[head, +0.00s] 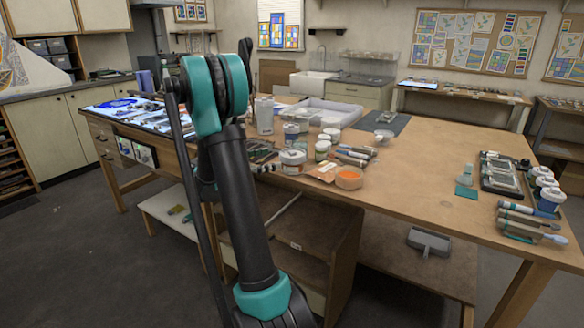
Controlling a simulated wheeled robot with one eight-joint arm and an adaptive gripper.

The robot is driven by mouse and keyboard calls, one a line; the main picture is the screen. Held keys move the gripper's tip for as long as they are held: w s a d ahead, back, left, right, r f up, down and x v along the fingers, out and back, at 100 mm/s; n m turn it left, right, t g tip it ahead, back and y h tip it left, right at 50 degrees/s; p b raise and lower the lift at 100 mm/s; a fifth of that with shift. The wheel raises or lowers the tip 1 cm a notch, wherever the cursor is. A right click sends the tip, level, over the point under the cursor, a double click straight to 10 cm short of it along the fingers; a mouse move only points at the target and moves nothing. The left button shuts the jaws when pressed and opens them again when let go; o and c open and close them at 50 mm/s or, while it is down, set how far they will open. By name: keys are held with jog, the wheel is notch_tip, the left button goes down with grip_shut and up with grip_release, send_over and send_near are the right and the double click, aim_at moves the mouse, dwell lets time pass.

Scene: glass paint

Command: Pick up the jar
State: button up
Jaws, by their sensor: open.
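Several jars stand on the wooden worktable (440,175); which one is the task's jar I cannot tell. My gripper (266,168) is mostly hidden behind my arm. What seems to be its dark tip shows just left of the wide jar, open; whether it touches the jar is unclear.
A pale tray (318,112) and a tall light container (265,117) stand behind the jars. Brushes (352,156) lie to their right. More jars and tools (530,205) sit at the right end. Shelving (300,250) is below the front edge.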

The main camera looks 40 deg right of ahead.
aim_at(289, 155)
jog(key=shift+s+d+f, duration=0.1)
jog(key=shift+s+d, duration=0.2)
jog(key=shift+d, duration=0.95)
jog(key=shift+s+d+f, duration=0.1)
jog(key=shift+s+d, duration=0.2)
jog(key=shift+d, duration=0.95)
jog(key=shift+s+d, duration=0.3)
jog(key=shift+d, duration=0.95)
jog(key=shift+c, duration=0.6)
jog(key=c, duration=1.2)
jog(key=shift+r, duration=0.15)
jog(key=shift+c, duration=0.2)
notch_tip(289, 155, up, 20)
